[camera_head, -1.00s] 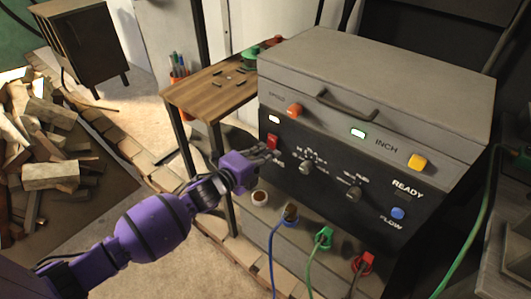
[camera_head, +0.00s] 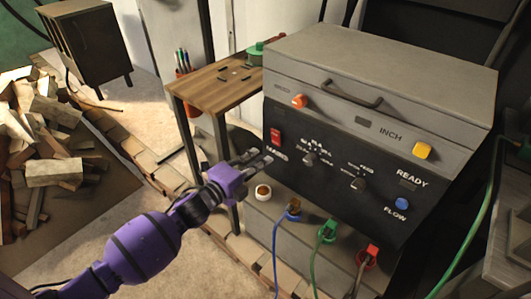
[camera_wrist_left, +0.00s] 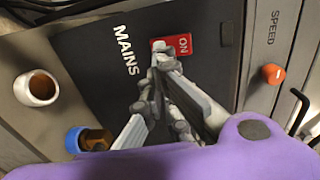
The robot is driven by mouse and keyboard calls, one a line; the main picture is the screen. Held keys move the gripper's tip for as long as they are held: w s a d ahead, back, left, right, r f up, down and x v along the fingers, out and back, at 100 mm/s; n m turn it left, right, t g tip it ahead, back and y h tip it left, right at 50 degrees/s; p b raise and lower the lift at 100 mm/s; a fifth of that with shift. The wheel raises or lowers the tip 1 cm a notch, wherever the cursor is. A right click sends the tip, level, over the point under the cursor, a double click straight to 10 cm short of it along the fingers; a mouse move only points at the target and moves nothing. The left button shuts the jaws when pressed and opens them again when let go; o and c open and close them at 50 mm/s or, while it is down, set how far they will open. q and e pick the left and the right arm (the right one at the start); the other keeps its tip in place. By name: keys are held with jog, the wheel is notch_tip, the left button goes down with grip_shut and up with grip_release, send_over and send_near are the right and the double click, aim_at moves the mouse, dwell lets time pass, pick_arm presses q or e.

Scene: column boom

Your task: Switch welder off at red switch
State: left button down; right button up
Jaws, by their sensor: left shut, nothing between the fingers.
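The welder (camera_head: 350,170) is a grey box with a black front panel. Its red switch (camera_head: 276,137) is at the panel's left, above the MAINS lettering. In the left wrist view the red switch (camera_wrist_left: 181,45) shows the word ON, and fingertips overlap its left edge. My left gripper (camera_head: 264,157) is shut and empty, just below the switch in the head view. It also shows in the left wrist view (camera_wrist_left: 160,58). I cannot tell whether the fingertips touch the switch. The indicator windows on the welder look dark. My right gripper is not in view.
An orange knob (camera_head: 299,101), a yellow button (camera_head: 422,150) and a blue button (camera_head: 401,203) sit on the welder. Cables plug in below the panel, beside a white cup-like socket (camera_head: 263,192). A wooden side table (camera_head: 215,92) stands at left.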

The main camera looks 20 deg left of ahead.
pick_arm(q)
jog(key=s+a+f, duration=0.2)
jog(key=s, duration=0.4)
jog(key=shift+s+a, duration=0.25)
jog(key=shift+a, duration=0.15)
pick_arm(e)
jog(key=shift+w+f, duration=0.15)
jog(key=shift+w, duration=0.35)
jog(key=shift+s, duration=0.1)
